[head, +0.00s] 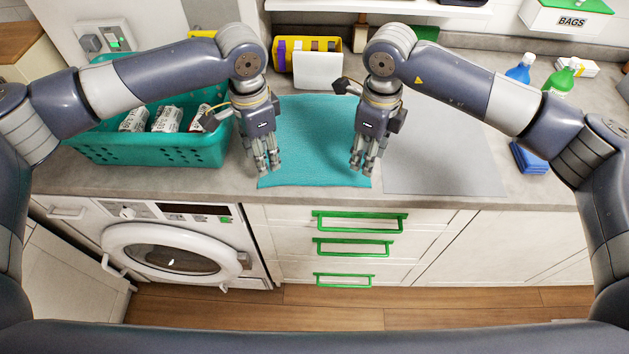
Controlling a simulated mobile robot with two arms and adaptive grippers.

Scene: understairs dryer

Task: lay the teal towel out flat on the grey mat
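The teal towel (312,140) lies spread out on the worktop in the middle of the head view, with its front edge near the worktop's front edge. The grey mat (440,150) lies to the right of the towel and looks bare where it shows; its left edge is partly hidden by my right arm. My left gripper (267,166) points down at the towel's left side. My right gripper (361,166) points down at the towel's right front side. I cannot tell whether the fingertips touch the cloth or pinch it.
A teal basket (160,153) with several white packages stands left of my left gripper. A yellow bin (290,52) and a white card (317,71) are behind the towel. Blue (520,68) and green bottles (560,80) and blue cloths (528,158) are at the right.

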